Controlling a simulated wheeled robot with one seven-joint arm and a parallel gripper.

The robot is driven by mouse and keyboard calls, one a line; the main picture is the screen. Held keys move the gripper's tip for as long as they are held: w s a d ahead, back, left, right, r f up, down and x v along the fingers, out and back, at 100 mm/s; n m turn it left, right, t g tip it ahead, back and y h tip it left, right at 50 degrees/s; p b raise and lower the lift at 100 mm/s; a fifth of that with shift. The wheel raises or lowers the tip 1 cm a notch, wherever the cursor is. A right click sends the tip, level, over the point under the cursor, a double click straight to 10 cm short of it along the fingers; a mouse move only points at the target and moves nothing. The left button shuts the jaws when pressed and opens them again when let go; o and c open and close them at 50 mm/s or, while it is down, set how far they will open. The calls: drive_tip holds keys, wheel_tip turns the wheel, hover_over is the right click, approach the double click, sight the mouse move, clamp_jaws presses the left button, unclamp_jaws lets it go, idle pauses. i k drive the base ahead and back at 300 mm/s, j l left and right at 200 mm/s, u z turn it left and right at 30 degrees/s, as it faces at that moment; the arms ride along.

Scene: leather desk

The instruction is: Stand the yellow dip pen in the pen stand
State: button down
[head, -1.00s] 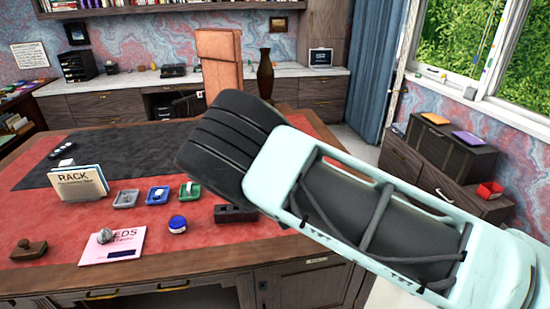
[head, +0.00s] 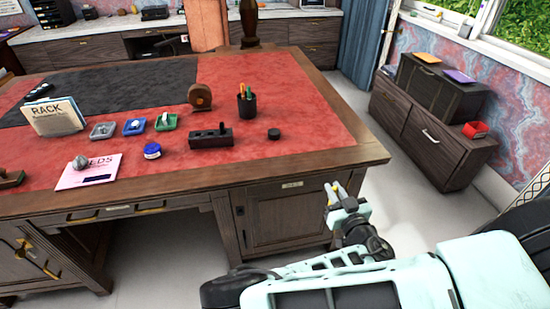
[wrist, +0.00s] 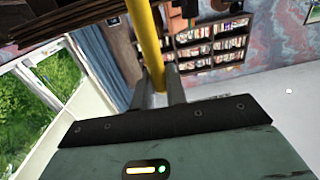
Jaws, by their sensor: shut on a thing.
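My gripper (head: 334,193) is shut on the yellow dip pen (wrist: 145,38), whose shaft rises from between the fingers in the wrist view. In the head view the gripper is off the desk's front right edge, above the floor, and only a small yellow bit of pen shows. A low dark block (head: 205,140) on the red desk top looks like the pen stand; a small dark piece sticks up from its top. It is left of and beyond my gripper, well apart from it. Any holes in it are too small to make out.
Behind the block stand a black cup (head: 247,107) of pens and a round brown object (head: 200,96). A small black disc (head: 274,134) lies right of the block, a blue jar (head: 152,151) left. Small trays (head: 103,131) and a pink paper (head: 88,172) are farther left.

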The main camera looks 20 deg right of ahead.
sight(201, 143)
drive_tip(key=j+z, duration=0.25)
drive_tip(key=j, duration=0.25)
drive_tip(key=j+z, duration=0.25)
drive_tip(key=j, duration=0.3)
drive_tip(key=j+z, duration=0.25)
drive_tip(key=j, duration=0.25)
drive_tip(key=k+j+z, duration=0.1)
drive_tip(key=j+z, duration=0.2)
drive_tip(key=j, duration=0.25)
drive_tip(key=k+j+z, duration=0.25)
drive_tip(key=j, duration=0.2)
drive_tip(key=i+j, duration=0.05)
drive_tip(key=i, duration=0.05)
